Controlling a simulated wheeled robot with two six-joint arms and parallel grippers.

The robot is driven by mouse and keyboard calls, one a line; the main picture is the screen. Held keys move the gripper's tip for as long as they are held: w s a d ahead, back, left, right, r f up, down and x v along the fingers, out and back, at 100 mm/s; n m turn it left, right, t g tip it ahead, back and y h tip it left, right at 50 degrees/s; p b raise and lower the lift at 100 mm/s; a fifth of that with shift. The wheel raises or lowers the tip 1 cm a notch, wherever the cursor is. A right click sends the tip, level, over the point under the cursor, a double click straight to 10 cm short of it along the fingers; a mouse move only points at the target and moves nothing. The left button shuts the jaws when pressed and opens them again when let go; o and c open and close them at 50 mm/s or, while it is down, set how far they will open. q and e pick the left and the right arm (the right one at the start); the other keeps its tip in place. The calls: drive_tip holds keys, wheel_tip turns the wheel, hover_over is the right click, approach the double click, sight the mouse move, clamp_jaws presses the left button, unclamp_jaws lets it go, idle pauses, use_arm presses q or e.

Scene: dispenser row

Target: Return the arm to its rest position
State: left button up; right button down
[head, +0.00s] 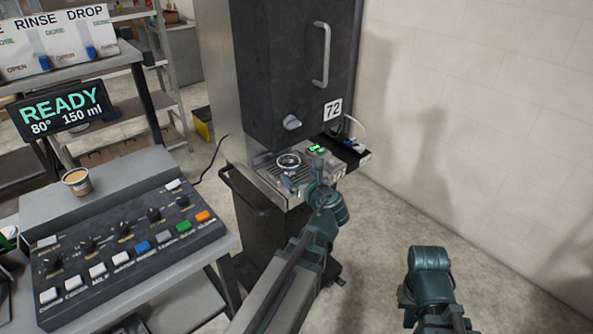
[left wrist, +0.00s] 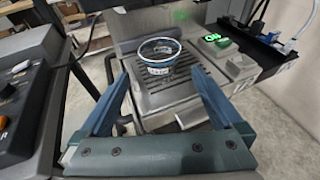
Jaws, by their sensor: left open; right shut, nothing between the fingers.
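My left arm reaches from the bottom of the head view to the dispenser, with my left gripper (head: 303,180) at the front of its tray. In the left wrist view my left gripper (left wrist: 160,78) is open, its two blue fingers spread wide with nothing held between them. The cup also shows in the head view (head: 288,160). Part of my right arm is at the lower right of the head view; its gripper is not visible.
The dark dispenser (head: 295,70) marked 72 stands over the tray. A green lit ON switch (left wrist: 213,39) is right of the cup. A control panel (head: 130,240) and a filled cup (head: 77,181) are at left. The floor at right is clear.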

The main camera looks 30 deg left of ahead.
use_arm(q)
drive_tip(key=shift+d, duration=0.1)
drive_tip(key=s+d+f+n+g+h+p, duration=0.1)
drive_tip(key=s+d+f+n+g+h, duration=0.2)
drive_tip(key=s+d+n, duration=0.3)
drive_tip(key=s+d+f+n+g+h+p, duration=0.1)
drive_tip(key=s+d+f+n+g+h, duration=0.2)
drive_tip(key=d, duration=0.9)
drive_tip(key=s+d+f+n+g+h+p, duration=0.1)
drive_tip(key=s+d+f+n+g+h, duration=0.2)
drive_tip(key=s+d+f+n, duration=0.3)
drive_tip(key=s+d+n+g, duration=0.1)
drive_tip(key=s+d+n, duration=0.2)
drive_tip(key=n, duration=0.4)
drive_tip(key=shift+s+d+f+n, duration=0.25)
drive_tip(key=shift+s+n, duration=0.15)
drive_tip(key=shift+s, duration=0.5)
